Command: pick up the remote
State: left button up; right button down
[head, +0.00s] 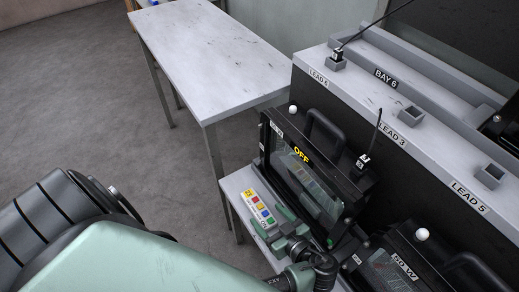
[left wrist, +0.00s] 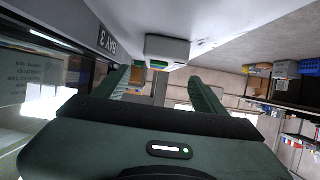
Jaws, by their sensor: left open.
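The remote (head: 257,208) is a pale slab with several coloured buttons. It lies on the narrow white bench in front of the floodlight housing marked OFF. My left gripper (head: 274,226), grey-green, is at the near right end of the remote with its fingers apart. In the left wrist view a pale block with a green patch, seemingly the remote (left wrist: 167,48), is ahead of the two open fingers (left wrist: 165,85). I cannot tell whether the fingers touch it. My right gripper is not in view.
The OFF housing (head: 305,170) stands right behind the remote, close to my gripper. A second housing (head: 405,270) is at the lower right. A grey ledge (head: 350,75) with labelled sockets runs behind them. An empty white table (head: 205,50) stands beyond; the floor at left is clear.

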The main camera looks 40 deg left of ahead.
aim_at(260, 208)
pick_arm(q)
jog(key=x, duration=0.4)
jog(key=shift+p, duration=0.35)
jog(key=shift+a+f, duration=0.2)
jog(key=shift+a, duration=0.1)
jog(key=c, duration=1.5)
grip_shut()
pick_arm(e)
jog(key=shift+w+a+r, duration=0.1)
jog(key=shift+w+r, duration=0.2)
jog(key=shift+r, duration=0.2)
